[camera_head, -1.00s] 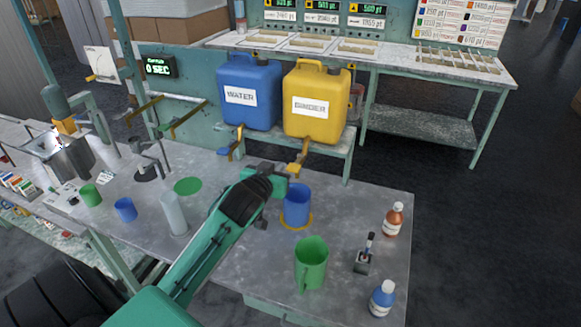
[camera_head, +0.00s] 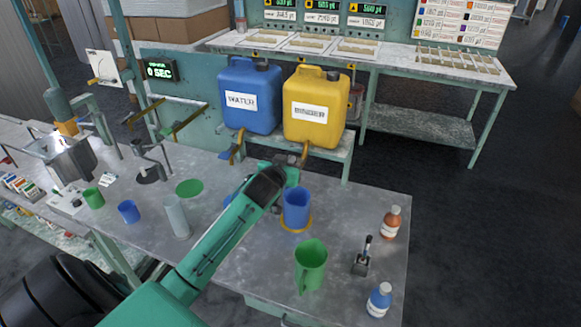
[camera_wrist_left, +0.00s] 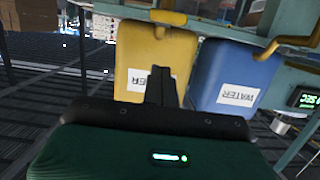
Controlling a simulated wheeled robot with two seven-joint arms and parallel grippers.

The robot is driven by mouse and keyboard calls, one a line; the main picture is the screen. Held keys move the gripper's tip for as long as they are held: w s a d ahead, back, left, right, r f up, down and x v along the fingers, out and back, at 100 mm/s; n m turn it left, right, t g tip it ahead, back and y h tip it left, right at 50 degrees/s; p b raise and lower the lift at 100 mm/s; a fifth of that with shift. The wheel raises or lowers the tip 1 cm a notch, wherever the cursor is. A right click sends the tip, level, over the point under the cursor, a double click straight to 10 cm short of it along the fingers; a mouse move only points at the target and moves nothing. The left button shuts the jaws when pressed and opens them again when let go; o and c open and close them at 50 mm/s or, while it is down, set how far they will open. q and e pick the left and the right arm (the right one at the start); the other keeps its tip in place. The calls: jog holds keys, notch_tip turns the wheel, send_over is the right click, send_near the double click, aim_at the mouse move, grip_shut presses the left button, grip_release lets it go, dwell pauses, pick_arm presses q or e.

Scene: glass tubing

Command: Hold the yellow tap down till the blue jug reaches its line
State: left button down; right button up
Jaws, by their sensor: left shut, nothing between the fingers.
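The yellow container labelled BINDER (camera_head: 328,98) stands on a shelf, with its yellow tap (camera_head: 304,154) at the front bottom. The blue jug (camera_head: 297,208) stands upright on a yellow ring below the tap. Its line and fill level cannot be made out. My left gripper (camera_head: 288,173) is shut and empty, just under the tap in the head view. It hides the tap's lower end, and I cannot tell whether they touch. In the wrist view the shut fingers (camera_wrist_left: 160,84) show before the yellow container (camera_wrist_left: 150,55). No stream is visible. My right gripper is out of view.
The blue WATER container (camera_head: 250,97) with its tap (camera_head: 238,148) stands left of the yellow one. The timer (camera_head: 160,70) reads 0 SEC.

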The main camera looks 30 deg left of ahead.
pick_arm(q)
jog(key=shift+w+f+p, duration=0.25)
jog(key=shift+f+p, duration=0.15)
jog(key=shift+f, duration=0.7)
jog(key=shift+w+f+p, duration=0.2)
jog(key=shift+f+p, duration=0.2)
jog(key=shift+f, duration=0.65)
